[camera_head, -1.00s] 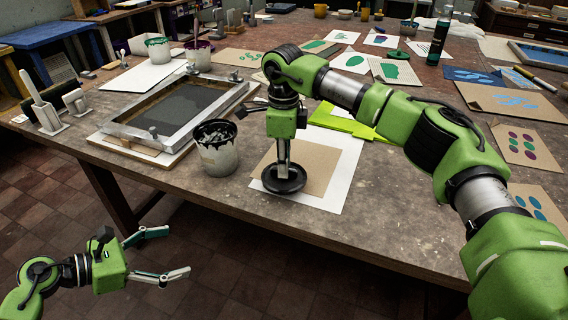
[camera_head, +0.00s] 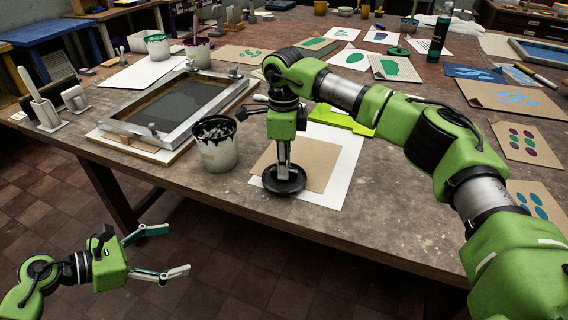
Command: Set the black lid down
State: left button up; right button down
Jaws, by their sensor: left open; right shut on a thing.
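The black lid (camera_head: 284,186) is a round dark disc over the brown and white paper sheets on the table, at the middle front. My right gripper (camera_head: 283,170) points down and is shut on the lid's middle. The lid looks level and at or very near the paper; I cannot tell whether it touches. My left gripper (camera_head: 168,253) is open and empty, off the table's front edge at lower left, over the floor.
An open paint pot (camera_head: 217,155) with black around its rim stands left of the lid. The hinged screen (camera_head: 178,106) lies flat behind it. A bright green piece (camera_head: 343,121) lies behind the paper (camera_head: 345,160). Bare table (camera_head: 390,215) is free at the right front.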

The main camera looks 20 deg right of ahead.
jog(key=shift+f, duration=0.25)
jog(key=c, duration=1.6)
grip_release()
jog(key=shift+o, duration=0.2)
jog(key=shift+r, duration=0.1)
notch_tip(320, 180, up, 8)
jog(key=p, duration=0.5)
jog(key=shift+p, duration=0.3)
